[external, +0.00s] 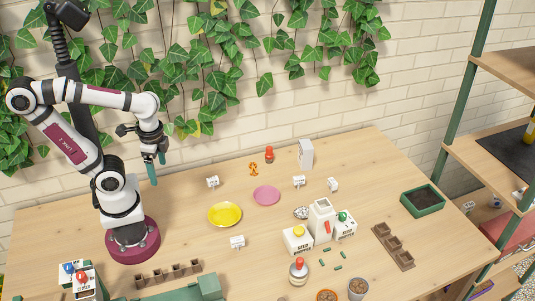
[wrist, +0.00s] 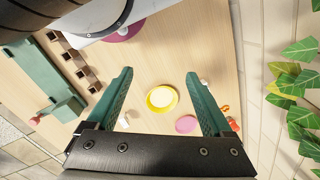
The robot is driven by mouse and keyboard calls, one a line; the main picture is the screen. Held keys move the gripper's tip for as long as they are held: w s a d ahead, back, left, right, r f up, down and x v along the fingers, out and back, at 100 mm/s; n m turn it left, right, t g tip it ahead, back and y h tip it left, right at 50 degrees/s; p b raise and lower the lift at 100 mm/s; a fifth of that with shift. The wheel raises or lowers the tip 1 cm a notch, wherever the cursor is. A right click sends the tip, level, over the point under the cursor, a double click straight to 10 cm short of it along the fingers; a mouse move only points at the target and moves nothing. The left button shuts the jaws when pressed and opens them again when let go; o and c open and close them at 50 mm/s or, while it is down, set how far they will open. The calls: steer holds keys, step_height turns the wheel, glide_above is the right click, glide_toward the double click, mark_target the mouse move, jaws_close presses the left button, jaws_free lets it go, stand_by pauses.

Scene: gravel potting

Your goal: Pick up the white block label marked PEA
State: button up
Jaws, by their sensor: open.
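Several small white block labels stand on the table in the external view: one behind the yellow plate (external: 212,182), one in front of it (external: 237,242), one right of the pink plate (external: 299,181) and one farther right (external: 332,184). Their lettering is too small to read, so I cannot tell which says PEA. My gripper (external: 154,168) is open and empty, high above the table's left part. In the wrist view my gripper (wrist: 159,76) has its green fingers spread, with a white block (wrist: 123,121) partly hidden by the left finger.
The yellow plate (external: 225,214) and pink plate (external: 266,195) lie mid-table. White seed boxes (external: 298,239), bottles and pots crowd the right front. A brown cell strip (external: 168,275) and green tool lie in front; a green soil tray (external: 422,201) is at right.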

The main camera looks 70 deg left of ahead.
mark_target(213, 181)
steer(key=w+d+f+m+g+y, duration=0.1)
steer(key=w+d+f+m+y, duration=0.1)
steer(key=w+f+m+y, duration=0.6)
steer(key=w+d+f+m+y, duration=0.1)
steer(key=w+f+m+y, duration=0.3)
steer(key=w, duration=0.6)
steer(key=shift+n, duration=0.3)
steer(key=x, duration=0.5)
steer(key=f+x, duration=0.1)
steer(key=x, duration=0.4)
steer(key=f+x, duration=0.1)
steer(key=x, duration=0.5)
steer(key=shift+w+d, duration=0.2)
steer(key=shift+d, duration=0.2)
jaws_close()
